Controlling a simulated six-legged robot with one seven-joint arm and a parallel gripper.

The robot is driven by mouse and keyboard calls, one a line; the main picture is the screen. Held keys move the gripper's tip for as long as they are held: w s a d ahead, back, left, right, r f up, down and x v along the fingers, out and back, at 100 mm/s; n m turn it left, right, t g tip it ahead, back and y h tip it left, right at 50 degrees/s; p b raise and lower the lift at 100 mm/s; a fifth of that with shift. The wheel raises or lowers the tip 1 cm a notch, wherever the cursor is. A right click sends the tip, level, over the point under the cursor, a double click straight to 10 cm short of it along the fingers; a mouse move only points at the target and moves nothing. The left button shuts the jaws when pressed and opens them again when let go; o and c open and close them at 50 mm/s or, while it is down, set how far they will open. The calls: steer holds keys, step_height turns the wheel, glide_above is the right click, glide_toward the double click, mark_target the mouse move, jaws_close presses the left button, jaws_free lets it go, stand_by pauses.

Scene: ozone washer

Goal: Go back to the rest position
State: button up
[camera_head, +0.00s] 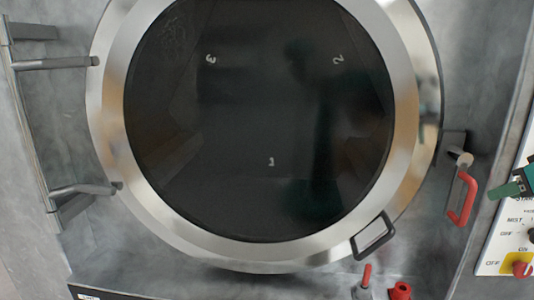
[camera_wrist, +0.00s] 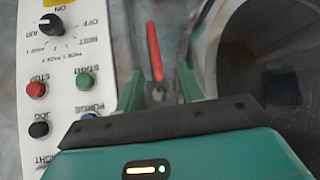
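My gripper (camera_wrist: 158,88) is open, with its two green fingers apart. A red-handled lever (camera_wrist: 155,52) shows beyond and between the fingertips, and I see no contact with it. In the head view, part of my green gripper (camera_head: 512,190) shows at the right edge, in front of the control panel (camera_head: 495,262). The same red lever (camera_head: 463,197) is left of it there, beside the round washer door (camera_head: 112,130).
The door has dark glass and a metal ring, with a black-framed handle (camera_head: 374,237) at lower right. Two hinge bars (camera_head: 55,63) are on the left. A red knob (camera_head: 400,291) is below. In the wrist view, the button panel (camera_wrist: 62,110) is left of my fingers.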

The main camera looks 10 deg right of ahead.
steer(key=w+a+f+g+y, duration=0.1)
steer(key=a+f, duration=0.4)
steer(key=a, duration=0.7)
steer(key=w+a+f+g+y, duration=0.15)
steer(key=a+f, duration=0.45)
steer(key=a, duration=0.6)
steer(key=s+a+f+h, duration=0.1)
steer(key=s+a+f, duration=0.2)
steer(key=a+f, duration=0.2)
steer(key=s+a+f+n+g, duration=0.1)
steer(key=s+a+f, duration=0.2)
steer(key=a+f, duration=0.2)
steer(key=a, duration=0.3)
steer(key=shift+s+a+h, duration=0.3)
steer(key=shift+s+h, duration=0.05)
steer(key=shift+s, duration=0.05)
